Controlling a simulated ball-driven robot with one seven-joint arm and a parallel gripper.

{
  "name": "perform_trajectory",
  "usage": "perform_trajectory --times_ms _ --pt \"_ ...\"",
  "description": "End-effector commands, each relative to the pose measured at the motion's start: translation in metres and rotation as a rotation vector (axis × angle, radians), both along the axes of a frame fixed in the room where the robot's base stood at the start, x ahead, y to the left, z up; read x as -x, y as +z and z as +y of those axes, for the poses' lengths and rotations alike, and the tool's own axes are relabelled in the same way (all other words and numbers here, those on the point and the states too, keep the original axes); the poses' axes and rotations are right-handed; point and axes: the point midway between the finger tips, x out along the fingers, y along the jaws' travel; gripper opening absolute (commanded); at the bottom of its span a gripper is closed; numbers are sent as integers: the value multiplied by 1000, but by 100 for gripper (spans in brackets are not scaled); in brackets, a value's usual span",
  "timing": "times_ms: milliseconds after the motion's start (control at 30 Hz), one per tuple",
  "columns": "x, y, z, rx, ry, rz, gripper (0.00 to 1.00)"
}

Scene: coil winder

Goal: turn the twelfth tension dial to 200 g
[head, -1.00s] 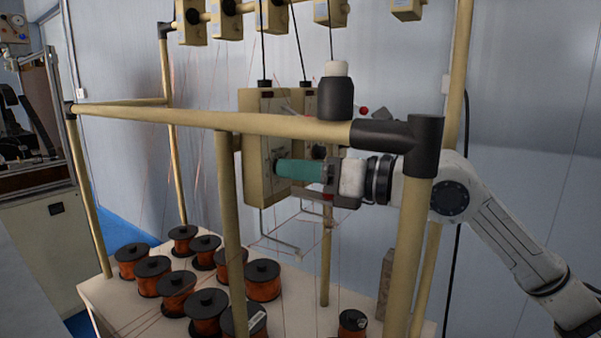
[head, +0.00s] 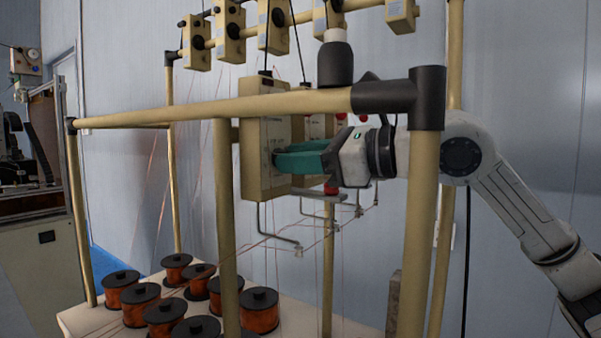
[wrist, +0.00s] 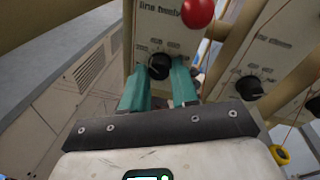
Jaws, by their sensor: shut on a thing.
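A beige tension box (head: 262,130) hangs from the frame, and its front plate (wrist: 145,38) shows in the wrist view. The label there begins with "line"; the rest is too blurred to read surely. The black tension dial (wrist: 159,66) is on this plate. My gripper (head: 280,158) is shut on the dial, its teal fingers on either side of it in the wrist view (wrist: 157,80). In the head view the fingers hide the dial. The scale marks and pointer are too small to read.
A neighbouring box with a similar black dial (wrist: 248,88) is close on the right. A red ball (wrist: 198,12) is near the fingers. A beige rail (head: 230,108) and post (head: 418,220) stand before my arm. Copper spools (head: 165,315) and thin wires are below.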

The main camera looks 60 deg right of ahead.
Motion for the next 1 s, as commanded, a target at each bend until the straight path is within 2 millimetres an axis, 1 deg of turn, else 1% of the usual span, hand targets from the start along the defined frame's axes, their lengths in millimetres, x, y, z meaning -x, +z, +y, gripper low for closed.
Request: perform_trajectory --times_ms 200,567,600,833,1000 --pt "0 0 0 34 1 0 0" --pt "0 0 1 35 1 0 0" --pt "0 0 1 35 1 0 32" --pt "0 0 0 35 1 0 54" --pt "0 0 0 35 0 0 54"
